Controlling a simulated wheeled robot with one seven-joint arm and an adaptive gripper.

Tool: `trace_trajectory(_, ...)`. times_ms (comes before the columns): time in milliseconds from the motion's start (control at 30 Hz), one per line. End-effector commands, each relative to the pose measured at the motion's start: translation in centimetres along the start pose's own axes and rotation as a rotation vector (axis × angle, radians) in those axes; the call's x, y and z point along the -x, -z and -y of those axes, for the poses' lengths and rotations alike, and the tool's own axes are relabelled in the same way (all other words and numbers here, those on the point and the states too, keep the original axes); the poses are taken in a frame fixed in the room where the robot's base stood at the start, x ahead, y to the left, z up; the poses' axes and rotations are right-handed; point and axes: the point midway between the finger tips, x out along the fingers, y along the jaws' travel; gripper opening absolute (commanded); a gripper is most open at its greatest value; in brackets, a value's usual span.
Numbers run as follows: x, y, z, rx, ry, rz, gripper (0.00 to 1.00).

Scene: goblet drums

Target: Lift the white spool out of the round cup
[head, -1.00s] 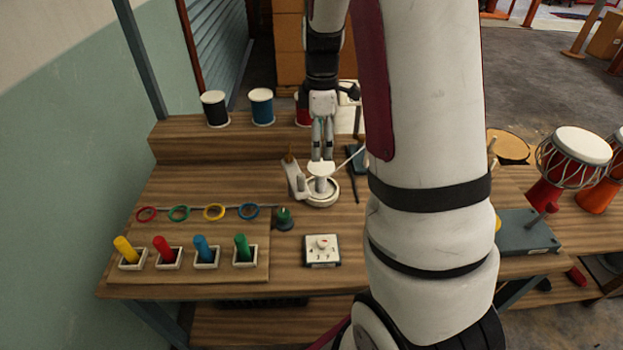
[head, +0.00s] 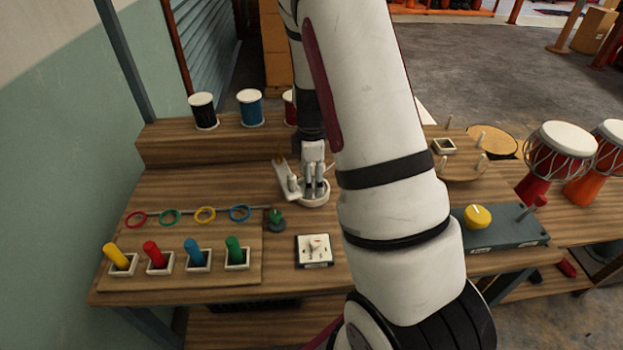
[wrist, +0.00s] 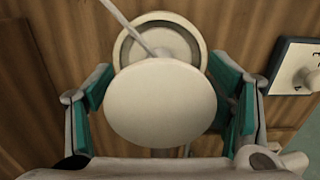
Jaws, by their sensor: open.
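The white spool (wrist: 160,108) shows in the wrist view as a broad round top between my fingers. The round cup (wrist: 123,47) shows behind it, its pale rim partly covered by the spool's top. In the head view the cup (head: 318,201) stands on the bench, and my gripper hides most of the spool. My gripper (head: 314,190) is lowered over the cup, pointing down. It is open, with green-padded fingers on the left and right of the spool and a small gap on each side. The spool's lower part is hidden.
A pale thread or rod (wrist: 138,27) runs up from the spool's far edge. A white bracket (head: 284,180) stands close left of the cup. A green knob (head: 277,221) and a white dial box (head: 314,250) are nearer.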

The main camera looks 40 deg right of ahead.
Motion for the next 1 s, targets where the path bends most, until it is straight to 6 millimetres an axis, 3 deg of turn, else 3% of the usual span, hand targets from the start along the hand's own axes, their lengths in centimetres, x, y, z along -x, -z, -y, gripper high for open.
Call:
trace_trajectory(167, 0.0, 0.0, 0.0, 0.000, 0.000, 0.000, 0.74)
trace_trajectory(267, 0.0, 0.0, 0.0, 0.000, 0.000, 0.000, 0.56)
trace_trajectory(433, 0.0, 0.0, 0.0, 0.000, 0.000, 0.000, 0.17)
trace_trajectory(767, 0.2, 0.0, 0.0, 0.000, 0.001, 0.000, 0.17)
trace_trajectory(1000, 2.0, 0.0, -0.1, 0.001, -0.003, -0.001, 0.17)
